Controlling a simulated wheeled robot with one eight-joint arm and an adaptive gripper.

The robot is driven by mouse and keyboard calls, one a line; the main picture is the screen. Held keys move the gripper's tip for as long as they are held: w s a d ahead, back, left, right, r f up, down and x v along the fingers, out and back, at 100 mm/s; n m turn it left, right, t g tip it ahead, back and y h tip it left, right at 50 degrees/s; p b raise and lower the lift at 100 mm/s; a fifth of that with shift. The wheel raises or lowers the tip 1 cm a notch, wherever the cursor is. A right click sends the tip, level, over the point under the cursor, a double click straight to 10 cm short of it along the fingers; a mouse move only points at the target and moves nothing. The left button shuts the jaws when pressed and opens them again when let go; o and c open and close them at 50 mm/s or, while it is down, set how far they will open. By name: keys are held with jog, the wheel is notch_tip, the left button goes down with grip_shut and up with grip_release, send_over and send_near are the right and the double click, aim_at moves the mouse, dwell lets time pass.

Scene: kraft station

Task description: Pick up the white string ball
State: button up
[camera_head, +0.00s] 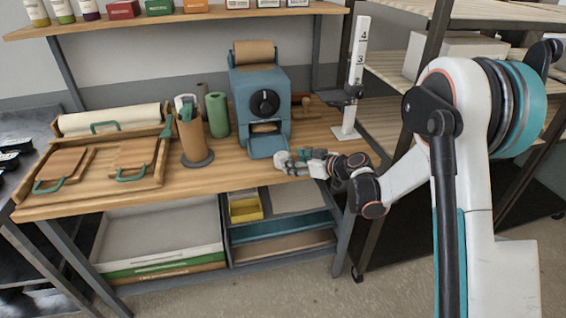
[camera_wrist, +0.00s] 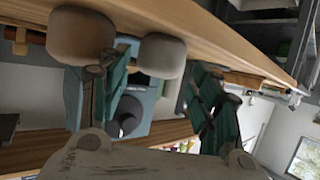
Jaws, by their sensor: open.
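Two pale rounded string balls show in the wrist view. One (camera_wrist: 162,55) lies ahead between my fingers; the other (camera_wrist: 83,35) looks larger and browner and lies beyond the left finger. In the head view a small whitish ball (camera_head: 281,157) sits at the bench's front edge, right by my gripper (camera_head: 303,159). My gripper (camera_wrist: 152,72) is open, its teal fingers spread apart with nothing seen held. The fingers partly cover the balls' surroundings, and contact cannot be made out.
The blue paper dispenser (camera_head: 262,108) stands just behind the gripper. A green roll (camera_head: 217,114) and a brown tool holder (camera_head: 194,140) stand left of it. A white measuring post (camera_head: 352,80) is at right. A wooden tray (camera_head: 160,172) fills the bench's left. Drawers (camera_head: 283,229) lie below.

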jog(key=b+x, duration=0.1)
jog(key=x, duration=0.4)
jog(key=shift+b, duration=0.4)
jog(key=shift+s+r, duration=0.1)
jog(key=c, duration=0.7)
jog(key=shift+c, duration=0.3)
jog(key=shift+r, duration=0.1)
